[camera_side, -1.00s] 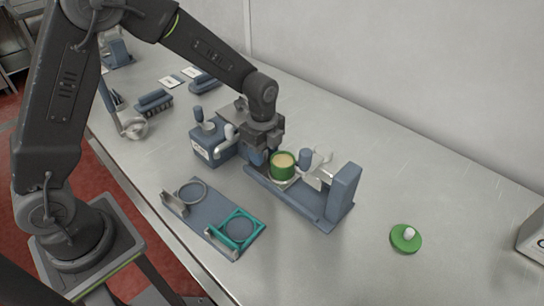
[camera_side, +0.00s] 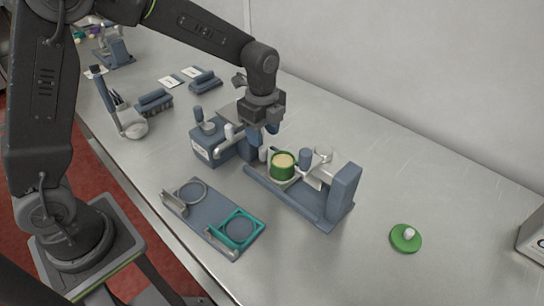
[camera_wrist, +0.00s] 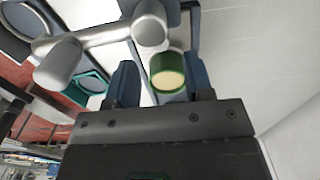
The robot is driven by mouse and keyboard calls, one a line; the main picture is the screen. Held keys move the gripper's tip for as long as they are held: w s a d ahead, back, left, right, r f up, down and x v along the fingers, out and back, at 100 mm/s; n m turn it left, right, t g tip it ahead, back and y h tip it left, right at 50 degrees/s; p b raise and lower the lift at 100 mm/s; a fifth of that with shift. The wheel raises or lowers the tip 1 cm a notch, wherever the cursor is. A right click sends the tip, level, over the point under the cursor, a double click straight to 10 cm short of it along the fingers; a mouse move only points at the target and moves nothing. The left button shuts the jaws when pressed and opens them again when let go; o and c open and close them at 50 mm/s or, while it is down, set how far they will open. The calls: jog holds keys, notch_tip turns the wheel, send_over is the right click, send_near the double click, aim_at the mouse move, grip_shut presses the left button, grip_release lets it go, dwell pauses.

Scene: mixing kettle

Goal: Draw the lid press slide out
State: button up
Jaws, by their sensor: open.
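The lid press (camera_side: 318,208) is a blue-grey rail with an upright block (camera_side: 345,190) at its right end. A green cup (camera_side: 283,172) with a pale filling sits on the slide plate (camera_side: 287,184), left of the upright; it also shows in the wrist view (camera_wrist: 169,82). A small pale knob (camera_side: 263,154) stands just left of the cup. My gripper (camera_side: 263,139) is open and empty, above and left of the cup. In the wrist view its two blue fingers (camera_wrist: 161,72) are apart, with the cup showing between them.
A blue-grey box (camera_side: 205,150) with a pale bar (camera_side: 232,143) stands close left of my gripper. A plate with two rings (camera_side: 210,220) lies in front. A green lid with a white knob (camera_side: 405,238) lies at right. The table between press and lid is clear.

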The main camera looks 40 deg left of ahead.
notch_tip(320, 180, up, 8)
jog(key=shift+f, duration=0.15)
dwell(0.6)
